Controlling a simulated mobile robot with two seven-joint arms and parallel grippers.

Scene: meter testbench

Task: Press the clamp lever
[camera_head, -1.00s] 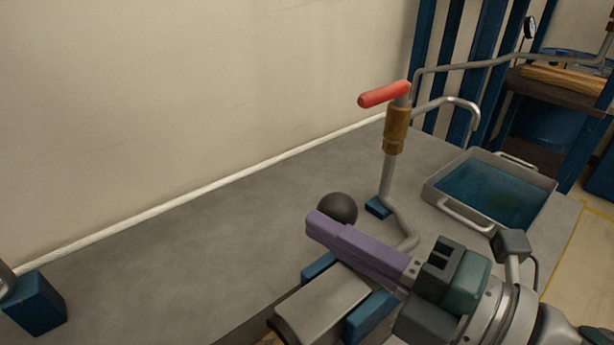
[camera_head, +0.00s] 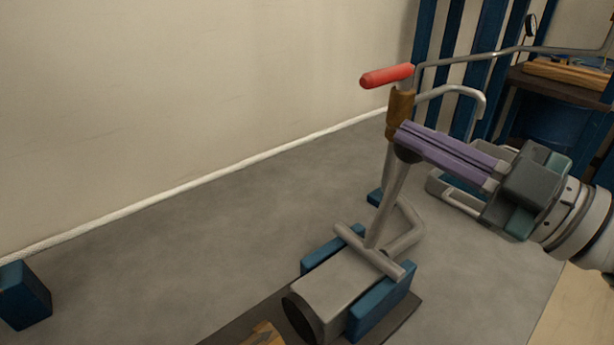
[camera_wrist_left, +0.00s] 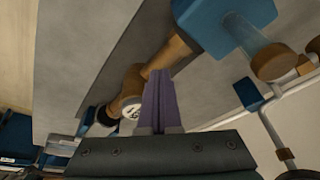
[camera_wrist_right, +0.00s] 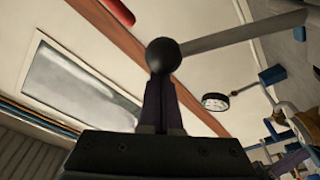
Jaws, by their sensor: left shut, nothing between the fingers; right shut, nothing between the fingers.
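The clamp lever (camera_head: 387,208) is a grey rod rising, tilted to the right, from a crossbar on the clamp (camera_head: 335,290) with blue jaws. Its dark ball knob (camera_head: 405,154) is partly hidden behind my right gripper (camera_head: 402,138). That gripper is shut, its purple fingertips at the knob. In the right wrist view, the black knob (camera_wrist_right: 163,55) sits right at the tips of the shut fingers (camera_wrist_right: 160,85), with the rod (camera_wrist_right: 245,32) running off to the right. I cannot tell whether they touch. My left gripper (camera_wrist_left: 160,82) shows only in its wrist view, shut and empty.
A pipe with a red handle (camera_head: 387,76) stands behind the clamp. A grey tray (camera_head: 450,197) sits behind my right gripper, partly hidden. A blue block (camera_head: 24,296) is at the far left.

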